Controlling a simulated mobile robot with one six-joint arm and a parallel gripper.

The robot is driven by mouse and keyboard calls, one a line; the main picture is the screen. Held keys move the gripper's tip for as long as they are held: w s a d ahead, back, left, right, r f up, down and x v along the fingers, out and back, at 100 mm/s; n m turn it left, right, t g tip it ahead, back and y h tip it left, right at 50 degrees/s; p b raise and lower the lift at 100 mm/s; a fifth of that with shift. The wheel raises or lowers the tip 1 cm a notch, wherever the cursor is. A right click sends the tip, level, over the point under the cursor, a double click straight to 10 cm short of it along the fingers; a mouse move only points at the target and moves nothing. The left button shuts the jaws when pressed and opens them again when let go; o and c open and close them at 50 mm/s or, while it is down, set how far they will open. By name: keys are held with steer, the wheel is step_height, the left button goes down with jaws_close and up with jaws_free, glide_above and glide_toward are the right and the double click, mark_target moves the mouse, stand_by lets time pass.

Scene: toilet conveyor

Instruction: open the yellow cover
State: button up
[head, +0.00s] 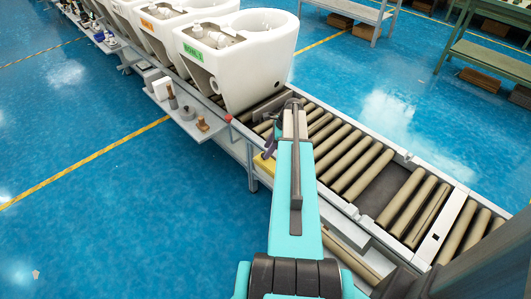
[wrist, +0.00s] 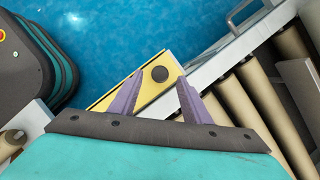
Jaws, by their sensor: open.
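I cannot tell whether the fingers touch the cover. In the head view my gripper (head: 268,149) is small and partly hidden behind my arm.
A roller conveyor (head: 368,134) runs under and right of my arm. A white toilet (head: 240,57) with a green label stands on it just beyond my gripper, with others behind. A side shelf (head: 180,112) holds small items.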

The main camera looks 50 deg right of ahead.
steer(key=shift+x, duration=1.3)
